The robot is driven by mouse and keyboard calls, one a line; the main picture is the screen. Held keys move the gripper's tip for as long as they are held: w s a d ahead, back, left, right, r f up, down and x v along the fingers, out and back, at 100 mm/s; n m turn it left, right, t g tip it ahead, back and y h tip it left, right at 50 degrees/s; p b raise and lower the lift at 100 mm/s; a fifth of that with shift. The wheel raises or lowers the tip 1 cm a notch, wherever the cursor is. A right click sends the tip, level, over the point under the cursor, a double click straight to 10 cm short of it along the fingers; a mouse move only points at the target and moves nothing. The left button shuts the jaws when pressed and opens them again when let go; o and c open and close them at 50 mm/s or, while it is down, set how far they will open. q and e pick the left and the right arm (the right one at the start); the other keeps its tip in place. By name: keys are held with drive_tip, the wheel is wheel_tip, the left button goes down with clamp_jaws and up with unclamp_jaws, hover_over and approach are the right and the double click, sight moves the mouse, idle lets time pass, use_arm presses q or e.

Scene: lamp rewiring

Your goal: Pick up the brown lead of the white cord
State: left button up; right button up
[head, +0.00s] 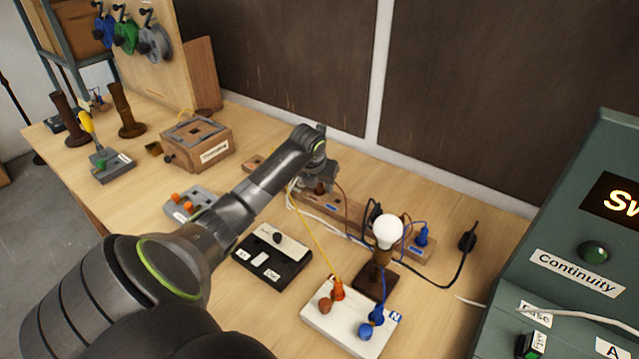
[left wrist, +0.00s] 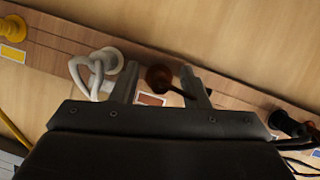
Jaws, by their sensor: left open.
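My left gripper (head: 321,178) reaches over the wooden terminal strip (head: 345,216) in the head view. In the left wrist view its open fingers (left wrist: 159,72) stand on either side of a brown round plug (left wrist: 157,79), with space left around it. A dark brown lead runs from this plug toward the right finger. The plug sits at the strip (left wrist: 55,48), above a label with a brown patch. A looped white cord (left wrist: 96,70) lies just left of the left finger. In the head view the gripper hides most of the plug.
A black box (head: 271,262) lies in front of the strip. A green Continuity tester (head: 570,240) fills the right side. A wooden box (head: 199,145) stands at left.

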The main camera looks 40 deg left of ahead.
use_arm(q)
clamp_jaws()
idle(0.5)
